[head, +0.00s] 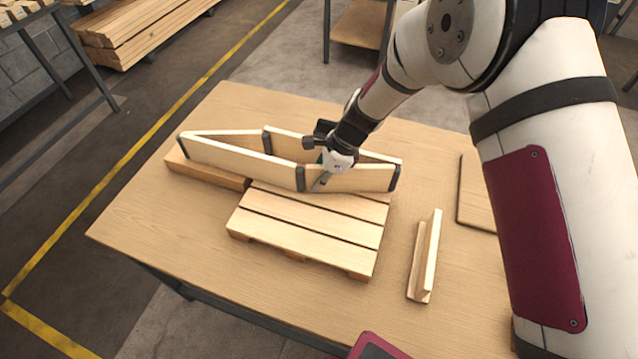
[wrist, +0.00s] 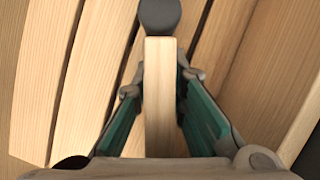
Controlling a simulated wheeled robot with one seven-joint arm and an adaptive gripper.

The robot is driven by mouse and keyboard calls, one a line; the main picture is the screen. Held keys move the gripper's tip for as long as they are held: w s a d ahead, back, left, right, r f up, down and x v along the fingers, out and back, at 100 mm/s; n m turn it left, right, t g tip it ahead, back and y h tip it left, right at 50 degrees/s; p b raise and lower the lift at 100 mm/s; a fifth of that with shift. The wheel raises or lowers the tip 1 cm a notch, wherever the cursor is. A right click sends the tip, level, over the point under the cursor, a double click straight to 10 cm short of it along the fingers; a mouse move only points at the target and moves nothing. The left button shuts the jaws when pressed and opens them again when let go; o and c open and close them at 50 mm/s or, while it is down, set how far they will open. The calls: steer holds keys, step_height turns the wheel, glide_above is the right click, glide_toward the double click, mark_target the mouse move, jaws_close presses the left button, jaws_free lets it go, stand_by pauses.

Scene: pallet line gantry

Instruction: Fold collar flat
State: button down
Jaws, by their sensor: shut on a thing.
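The collar (head: 235,158) is a loop of upright pale boards joined by dark hinges. It stands skewed into a narrow, slanted four-sided shape, with a gap between its near and far boards. Its right part stands over the slatted pallet (head: 300,232); its left part reaches beyond the pallet. My gripper (head: 321,182) is shut on the near right board, close to the near middle hinge (head: 300,179). In the wrist view the board's top edge (wrist: 159,100) runs between the green finger pads, with a dark hinge (wrist: 160,14) at its far end. My gripper hides part of the far boards.
A wooden block (head: 205,171) lies under the collar's left part. An angled wooden piece (head: 424,258) lies right of the pallet, and a flat board (head: 475,195) lies farther right, partly behind my arm. The table's (head: 150,220) front left is clear.

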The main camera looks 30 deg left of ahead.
steer(key=shift+w+a, duration=0.1)
steer(key=shift+w, duration=0.15)
steer(key=c, duration=1.6)
jaws_free()
steer(key=shift+r, duration=0.1)
steer(key=v, duration=1.1)
steer(key=shift+d+r, duration=0.25)
steer(key=shift+r, duration=0.1)
